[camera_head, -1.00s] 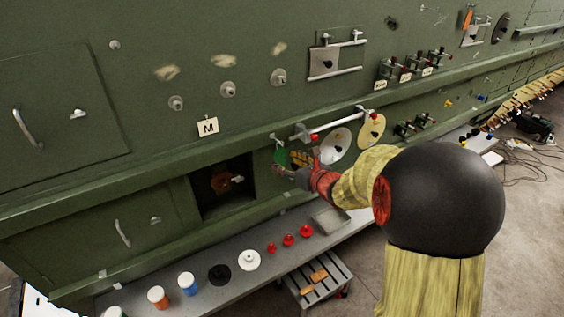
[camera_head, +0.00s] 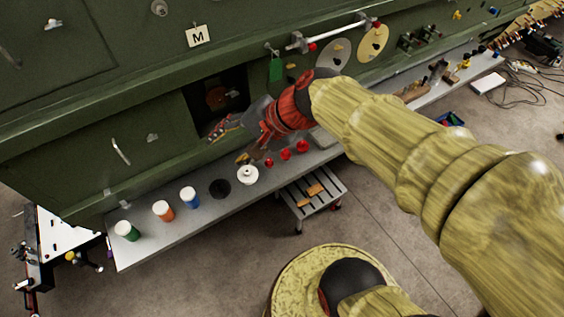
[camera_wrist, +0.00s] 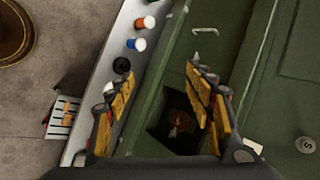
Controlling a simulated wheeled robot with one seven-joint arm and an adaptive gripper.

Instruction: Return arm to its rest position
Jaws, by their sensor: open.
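My gripper (camera_head: 230,143) is at the end of my arm, in front of the green fuselage side in the head view. Its fingers are apart, with nothing seen between them. It hangs over the grey shelf, close to a dark square opening (camera_head: 216,100) in the panel. In the wrist view my gripper (camera_wrist: 159,76) shows its two orange-padded fingers spread wide. The opening shows between them (camera_wrist: 172,128), with a brownish round part inside. My arm crosses the head view from the lower right and hides part of the fuselage and the floor.
The shelf (camera_head: 145,243) bears green, orange and blue-marked cups, a black disc, a white round piece (camera_head: 247,175) and red knobs (camera_head: 285,154). A slatted step stool (camera_head: 312,205) stands below. A rail (camera_head: 335,37) and green tag (camera_head: 275,69) stick out above.

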